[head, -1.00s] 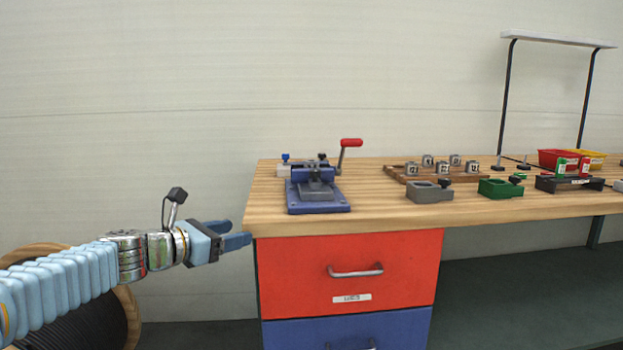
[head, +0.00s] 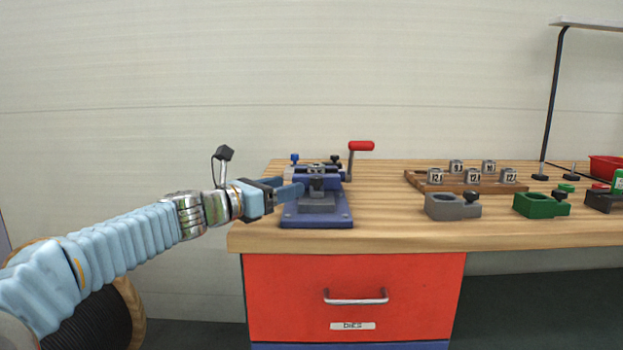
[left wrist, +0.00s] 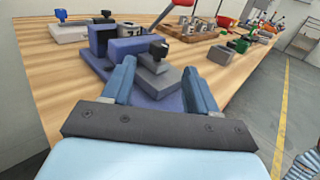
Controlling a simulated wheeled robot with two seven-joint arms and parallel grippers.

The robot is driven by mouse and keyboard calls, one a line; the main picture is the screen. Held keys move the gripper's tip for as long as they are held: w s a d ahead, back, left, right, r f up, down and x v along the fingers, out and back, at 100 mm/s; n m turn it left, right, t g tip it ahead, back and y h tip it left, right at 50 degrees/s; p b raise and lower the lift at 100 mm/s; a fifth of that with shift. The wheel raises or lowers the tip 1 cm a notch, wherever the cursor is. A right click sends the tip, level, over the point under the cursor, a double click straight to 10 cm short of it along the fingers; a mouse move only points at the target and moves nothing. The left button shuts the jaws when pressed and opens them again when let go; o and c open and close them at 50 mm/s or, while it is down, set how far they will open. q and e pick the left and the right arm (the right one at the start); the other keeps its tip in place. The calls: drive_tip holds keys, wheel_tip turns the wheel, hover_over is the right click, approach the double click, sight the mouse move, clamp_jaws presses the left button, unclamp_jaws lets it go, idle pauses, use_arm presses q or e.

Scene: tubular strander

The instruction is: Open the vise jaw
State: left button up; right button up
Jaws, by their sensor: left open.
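The blue vise (head: 317,215) sits on the left end of the wooden workbench, with a grey block and a dark knob on its base. Its crank with a red handle (head: 361,146) rises at the back right. My left gripper (head: 291,191) is open, its blue fingers at the left side of the vise. In the left wrist view, the vise (left wrist: 131,50) lies just ahead, and the grey block with the dark knob (left wrist: 158,62) shows between the open fingers (left wrist: 158,88). I cannot tell whether the fingers touch it. My right gripper is not in view.
On the workbench (head: 385,225), a wooden rack (head: 465,183) of marked metal blocks, a grey holder (head: 452,206) and a green holder (head: 541,205) stand right of the vise. A red drawer (head: 355,285) is below. A cable reel (head: 110,310) stands at lower left.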

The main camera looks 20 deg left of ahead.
sight(312, 180)
use_arm(q)
drive_tip(key=p+x, duration=0.1)
drive_tip(key=x, duration=0.7)
clamp_jaws()
